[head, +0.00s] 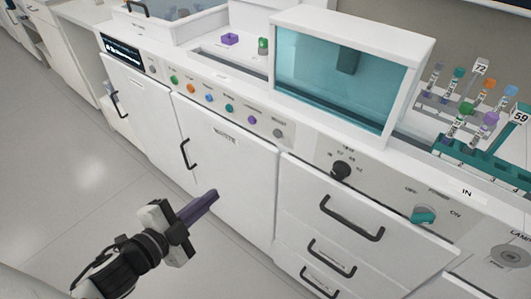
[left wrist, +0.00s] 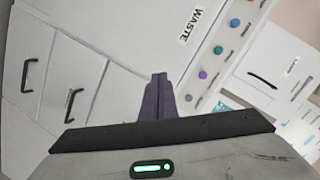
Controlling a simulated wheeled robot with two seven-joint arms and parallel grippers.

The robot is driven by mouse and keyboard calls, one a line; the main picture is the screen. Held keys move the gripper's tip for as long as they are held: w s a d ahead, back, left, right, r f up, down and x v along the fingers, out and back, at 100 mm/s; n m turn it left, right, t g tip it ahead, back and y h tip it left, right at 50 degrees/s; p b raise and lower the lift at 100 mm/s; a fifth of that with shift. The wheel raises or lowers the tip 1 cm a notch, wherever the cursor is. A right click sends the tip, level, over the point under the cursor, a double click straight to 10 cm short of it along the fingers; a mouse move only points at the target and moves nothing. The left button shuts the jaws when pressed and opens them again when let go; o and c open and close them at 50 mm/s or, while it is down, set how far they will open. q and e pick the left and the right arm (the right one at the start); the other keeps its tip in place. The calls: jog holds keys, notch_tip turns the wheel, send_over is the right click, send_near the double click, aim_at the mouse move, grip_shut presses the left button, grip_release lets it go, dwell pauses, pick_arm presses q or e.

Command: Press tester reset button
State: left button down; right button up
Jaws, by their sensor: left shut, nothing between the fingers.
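A row of small round buttons runs along the front panel under the counter: grey (head: 153,69), green (head: 174,80), orange (head: 191,88), blue (head: 209,97), teal (head: 229,107), purple (head: 252,119) and grey (head: 277,132). Their labels are too small to read, so I cannot tell which is the tester reset. Some of them also show in the left wrist view, including the purple one (left wrist: 203,75). My left gripper (head: 212,195) is shut and empty, in front of and below the panel, apart from the buttons. My right gripper is not in view.
A WASTE door (head: 225,165) with a black handle stands behind my left gripper. A black knob (head: 341,171), a teal switch (head: 424,215) and handled drawers (head: 330,215) are to the right. A glass-fronted box (head: 345,85) and tube racks (head: 480,150) stand on the counter. The floor (head: 80,170) at left is clear.

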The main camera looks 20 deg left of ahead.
pick_arm(q)
jog(key=w+d+r+m+t+h+b, duration=0.1)
jog(key=d+r+m+h+b, duration=0.1)
jog(key=r+m, duration=0.7)
jog(key=shift+w+d+m+h, duration=0.35)
jog(key=shift+d+h, duration=0.25)
jog(key=shift+h, duration=0.6)
jog(key=p, duration=0.2)
send_near(276, 134)
jog(key=x, duration=0.5)
jog(key=shift+w+d, duration=0.15)
jog(key=shift+w, duration=0.15)
jog(key=shift+w+d+f, duration=0.15)
jog(key=shift+w, duration=0.2)
